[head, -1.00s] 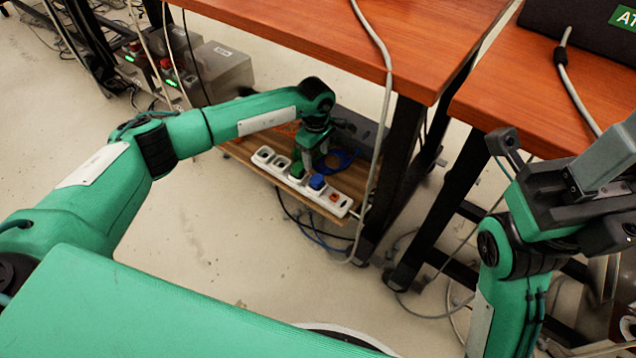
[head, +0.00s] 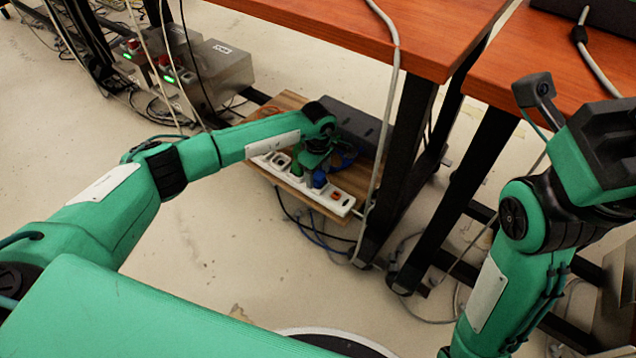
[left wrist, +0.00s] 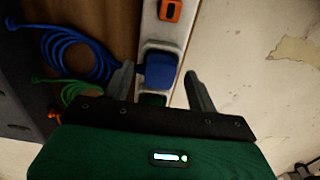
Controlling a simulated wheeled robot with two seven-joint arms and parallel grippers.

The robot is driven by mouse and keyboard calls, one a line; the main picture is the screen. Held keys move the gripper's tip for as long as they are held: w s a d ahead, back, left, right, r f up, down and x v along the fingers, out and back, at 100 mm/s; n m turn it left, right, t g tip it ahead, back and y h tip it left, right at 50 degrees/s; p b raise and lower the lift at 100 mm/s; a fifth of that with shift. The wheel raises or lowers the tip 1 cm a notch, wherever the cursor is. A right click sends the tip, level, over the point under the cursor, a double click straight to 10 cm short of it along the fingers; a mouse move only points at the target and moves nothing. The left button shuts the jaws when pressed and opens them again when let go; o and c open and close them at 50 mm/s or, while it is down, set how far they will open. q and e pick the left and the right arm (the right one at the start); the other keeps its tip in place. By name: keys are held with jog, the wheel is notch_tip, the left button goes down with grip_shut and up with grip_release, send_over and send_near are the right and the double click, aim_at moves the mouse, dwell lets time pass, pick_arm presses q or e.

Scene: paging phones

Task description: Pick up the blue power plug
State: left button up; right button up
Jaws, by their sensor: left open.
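The blue power plug (head: 319,180) sits in a white power strip (head: 341,203) on a low wooden board under the table. In the left wrist view the blue plug (left wrist: 161,68) stands between the two fingertips of my left gripper (left wrist: 161,83). The left gripper is open, with one finger on each side of the plug. In the head view the left gripper (head: 312,165) is over the strip, partly hidden by its own wrist. A green plug (head: 297,169) sits beside the blue one in the strip. My right gripper (head: 600,145) is raised at the right edge; its jaw opening is unclear.
The wooden tabletop (head: 350,25) overhangs behind the strip, with a dark table leg (head: 408,150) to its right. A grey cable (head: 385,120) hangs close to the strip's right end. A blue coiled cable (left wrist: 75,55) lies beside the strip.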

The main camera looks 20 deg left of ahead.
pick_arm(q)
jog(key=c, duration=1.1)
jog(key=shift+r, duration=0.15)
